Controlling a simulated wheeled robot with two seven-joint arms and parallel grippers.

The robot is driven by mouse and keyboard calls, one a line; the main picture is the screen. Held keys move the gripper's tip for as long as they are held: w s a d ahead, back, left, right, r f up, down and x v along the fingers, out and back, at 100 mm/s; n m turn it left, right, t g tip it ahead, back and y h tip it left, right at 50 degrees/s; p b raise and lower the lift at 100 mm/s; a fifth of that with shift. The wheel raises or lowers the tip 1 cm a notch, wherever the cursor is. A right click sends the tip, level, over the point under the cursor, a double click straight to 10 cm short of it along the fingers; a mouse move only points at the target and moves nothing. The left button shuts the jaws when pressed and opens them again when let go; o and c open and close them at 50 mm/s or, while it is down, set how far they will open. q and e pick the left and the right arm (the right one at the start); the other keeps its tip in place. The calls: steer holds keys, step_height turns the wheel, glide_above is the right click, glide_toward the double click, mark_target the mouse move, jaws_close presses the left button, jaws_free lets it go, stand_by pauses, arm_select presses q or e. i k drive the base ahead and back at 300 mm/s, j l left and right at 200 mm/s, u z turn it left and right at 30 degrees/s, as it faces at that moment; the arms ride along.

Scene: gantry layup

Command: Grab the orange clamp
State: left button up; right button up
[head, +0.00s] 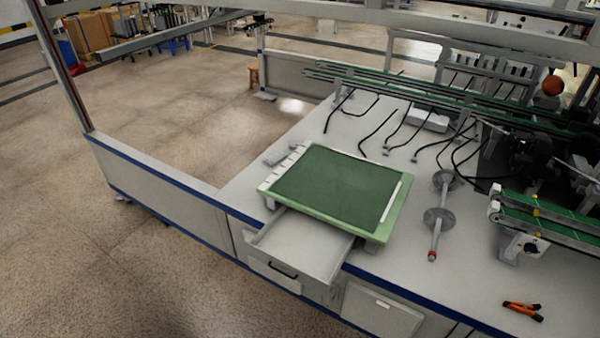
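The orange clamp (523,311) is a small orange and black tool. It lies flat on the light grey worktable (400,263), near the table's front edge at the lower right of the head view. Nothing covers it, and the tabletop around it is bare. Neither of my grippers shows in the head view.
A green mat board (338,188) stands left of the clamp, above an open drawer (300,250). A green conveyor (550,225) lies behind the clamp. Black cables (395,130) lie farther back.

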mark_target(526, 309)
steer(key=z, duration=1.65)
